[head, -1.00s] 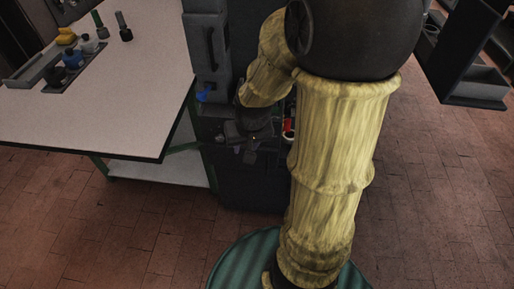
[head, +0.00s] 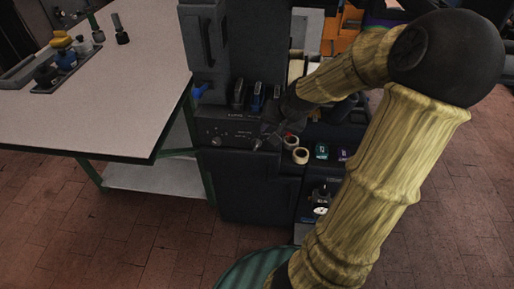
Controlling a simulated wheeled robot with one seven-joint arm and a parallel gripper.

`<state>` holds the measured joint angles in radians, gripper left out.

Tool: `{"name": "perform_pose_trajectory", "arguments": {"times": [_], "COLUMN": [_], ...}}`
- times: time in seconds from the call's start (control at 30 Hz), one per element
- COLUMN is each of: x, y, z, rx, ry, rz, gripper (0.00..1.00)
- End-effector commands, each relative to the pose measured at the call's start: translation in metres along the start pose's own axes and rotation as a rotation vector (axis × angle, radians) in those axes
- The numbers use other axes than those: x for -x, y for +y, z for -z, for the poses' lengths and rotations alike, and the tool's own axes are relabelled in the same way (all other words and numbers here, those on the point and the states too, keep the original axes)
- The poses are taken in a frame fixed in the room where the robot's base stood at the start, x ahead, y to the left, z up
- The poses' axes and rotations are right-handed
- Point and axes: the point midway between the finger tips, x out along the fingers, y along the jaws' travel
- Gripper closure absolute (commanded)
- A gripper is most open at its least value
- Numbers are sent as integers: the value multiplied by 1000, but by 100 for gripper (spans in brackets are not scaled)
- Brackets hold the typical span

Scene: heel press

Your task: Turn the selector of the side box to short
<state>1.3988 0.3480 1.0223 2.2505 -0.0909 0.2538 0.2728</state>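A small dark box with a black knob and a pale round dial (head: 320,203) is on the lower right side of the dark press; I take it for the side box. Its lettering is too small to read, so I cannot tell the selector's setting. My gripper (head: 262,140) is in front of the press's control panel (head: 225,137), up and left of that box and apart from it. Its fingers are small and dark against the press, and I cannot tell whether they are open or shut.
A white-topped table (head: 90,110) stands left of the press. My yellow-sleeved arm covers the right side. Brick floor is clear in front.

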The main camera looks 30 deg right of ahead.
Motion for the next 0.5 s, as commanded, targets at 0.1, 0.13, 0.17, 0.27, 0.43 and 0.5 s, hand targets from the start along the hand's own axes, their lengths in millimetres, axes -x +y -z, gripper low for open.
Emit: {"name": "perform_pose_trajectory", "arguments": {"times": [0.1,0.13,0.17,0.27,0.43,0.5], "x": [0,0,0,-3,-16,-24], "y": [0,0,0,1,1,1], "z": [0,0,0,0,-1,-1], "rx": [0,0,0,0,-1,1], "ry": [0,0,0,-1,0,-1], "rz": [-1,-1,-1,-1,-1,0], "gripper": [66,66,66,66,66,66]}}
